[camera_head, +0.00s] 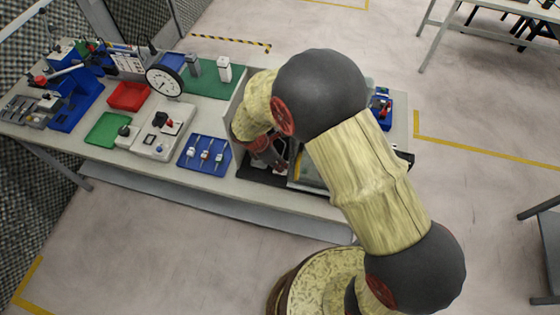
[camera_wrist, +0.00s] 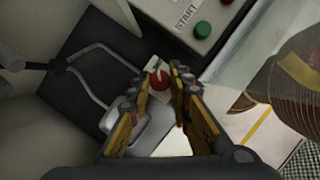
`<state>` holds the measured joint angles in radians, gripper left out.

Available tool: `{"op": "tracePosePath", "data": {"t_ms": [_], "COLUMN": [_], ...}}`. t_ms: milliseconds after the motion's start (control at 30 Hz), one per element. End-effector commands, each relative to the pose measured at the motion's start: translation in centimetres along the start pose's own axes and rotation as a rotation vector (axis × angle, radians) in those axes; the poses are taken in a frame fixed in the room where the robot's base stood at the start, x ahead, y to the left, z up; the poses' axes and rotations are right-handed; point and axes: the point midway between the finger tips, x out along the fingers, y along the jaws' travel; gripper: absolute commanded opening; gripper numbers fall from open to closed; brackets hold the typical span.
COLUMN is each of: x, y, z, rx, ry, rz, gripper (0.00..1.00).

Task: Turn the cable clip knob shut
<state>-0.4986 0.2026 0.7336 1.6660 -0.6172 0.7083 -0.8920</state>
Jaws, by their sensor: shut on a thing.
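A red round knob (camera_wrist: 159,79) with a pale mark shows between my fingertips in the wrist view. I take it to be the cable clip knob. My gripper (camera_wrist: 163,72) is shut on it, one finger on each side. Its yellow-brown fingers cover part of the knob, so how far it is turned is hard to tell. A grey rounded metal piece (camera_wrist: 146,127) lies below the left finger. In the head view my own arm hides the knob and most of the gripper.
A panel marked START with a green button (camera_wrist: 203,30) stands close above the fingers. A bent grey rod (camera_wrist: 84,70) runs at the left.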

Motion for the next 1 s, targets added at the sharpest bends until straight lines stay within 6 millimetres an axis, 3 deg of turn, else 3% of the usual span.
{"op": "tracePosePath", "data": {"t_ms": [267, 300, 600, 1000], "x": [-0.05, -0.05, -0.03, -0.76], "y": [0.07, 0.08, 0.05, 0.12], "z": [0.01, 0.01, 0.01, 0.02], "rx": [0.020, 0.020, 0.019, 0.018], "ry": [0.000, 0.000, 0.000, -0.001], "rz": [-0.007, -0.006, -0.007, -0.005], "gripper": [0.00, 0.22, 0.39, 0.39]}}
